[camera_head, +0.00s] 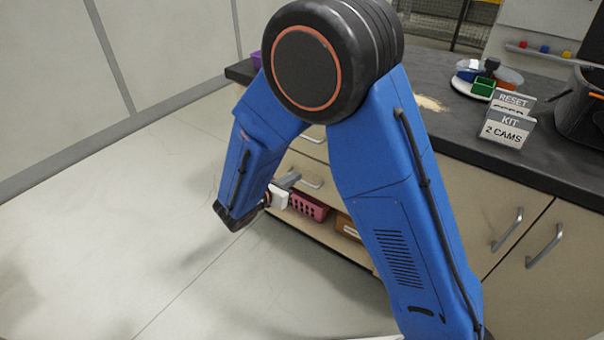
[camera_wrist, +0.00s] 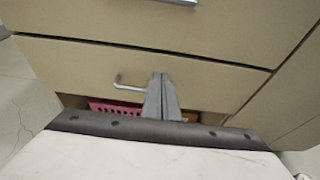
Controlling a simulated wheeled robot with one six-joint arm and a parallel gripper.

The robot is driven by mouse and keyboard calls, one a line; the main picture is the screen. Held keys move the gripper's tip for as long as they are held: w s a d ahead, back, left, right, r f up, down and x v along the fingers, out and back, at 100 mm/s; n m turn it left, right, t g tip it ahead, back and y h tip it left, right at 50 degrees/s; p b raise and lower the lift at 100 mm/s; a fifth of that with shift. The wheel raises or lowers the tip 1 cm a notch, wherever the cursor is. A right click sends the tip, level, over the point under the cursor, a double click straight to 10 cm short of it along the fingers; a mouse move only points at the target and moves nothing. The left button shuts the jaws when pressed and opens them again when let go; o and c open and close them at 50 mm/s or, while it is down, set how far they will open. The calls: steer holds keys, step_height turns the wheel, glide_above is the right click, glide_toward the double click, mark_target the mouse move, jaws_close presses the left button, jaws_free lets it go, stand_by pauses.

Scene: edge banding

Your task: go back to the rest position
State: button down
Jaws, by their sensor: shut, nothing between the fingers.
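My gripper (camera_wrist: 161,82) is shut and empty in the wrist view, its two grey fingers together in front of a beige drawer front (camera_wrist: 80,70). In the head view my blue arm bends over and down, and my gripper (camera_head: 292,178) shows small beside the cabinet's drawers. The gap between the fingertips and the drawer front cannot be told. A metal drawer handle (camera_wrist: 130,84) is just left of the fingers in the wrist view.
A pink basket (camera_head: 309,204) and an orange-brown box (camera_head: 347,228) sit in the low open part of the cabinet. The dark worktop (camera_head: 460,130) carries signs (camera_head: 507,132), a round tray with small containers and a black bin (camera_head: 583,105). The pale floor (camera_head: 100,230) at left is clear.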

steer(key=s+d+r+m+g, duration=0.3)
steer(key=s+d+r+m, duration=0.1)
steer(key=d, duration=0.3)
steer(key=s+d+r+m+g, duration=0.3)
steer(key=s+d+m, duration=0.15)
steer(key=d, duration=0.25)
steer(key=s+d+r+m+g, duration=0.2)
steer(key=s+d+r+m, duration=0.25)
steer(key=d, duration=0.35)
steer(key=s+d+r+m+y, duration=0.1)
steer(key=s+r+m+y, duration=0.1)
steer(key=s+m, duration=0.3)
steer(key=s+d+r+m+y, duration=0.1)
steer(key=s+d+m+y, duration=0.1)
steer(key=s+m+y, duration=0.2)
steer(key=s+d+r+m+t+y, duration=0.1)
steer(key=s+d+r+m+y, duration=0.1)
steer(key=s+m, duration=0.4)
steer(key=s+y, duration=0.1)
steer(key=s, duration=0.2)
steer(key=shift+s+d+r, duration=0.25)
steer(key=shift+r, duration=0.1)
